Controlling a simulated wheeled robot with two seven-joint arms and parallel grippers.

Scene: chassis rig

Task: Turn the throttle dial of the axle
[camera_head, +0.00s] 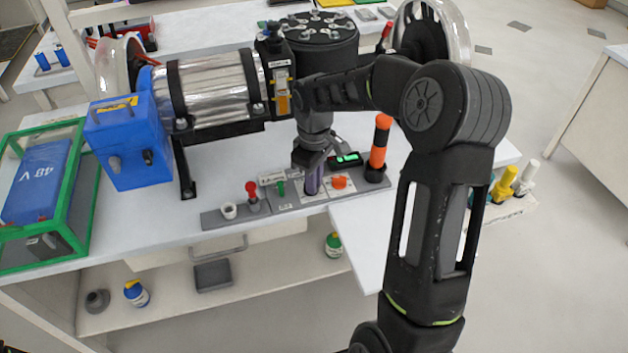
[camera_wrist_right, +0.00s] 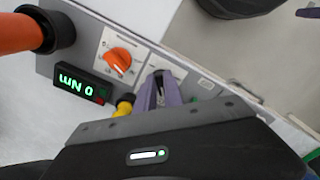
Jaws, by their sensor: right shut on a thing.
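A grey control panel (camera_head: 207,219) lies along the bench's front edge. An orange pointer dial (camera_head: 340,182) sits on a white plate of it; the dial also shows in the right wrist view (camera_wrist_right: 118,60). My right gripper (camera_head: 312,188) points down at the panel just left of this dial. In the right wrist view its purple fingers (camera_wrist_right: 160,92) are close together over the neighbouring white plate, apart from the orange dial. They are shut on a small control that they hide.
An orange-and-black handle (camera_head: 380,142) stands upright at the panel's right end. A red-knobbed lever (camera_head: 251,190) and white cup (camera_head: 229,211) are left. The blue-ended motor (camera_head: 130,140) is behind.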

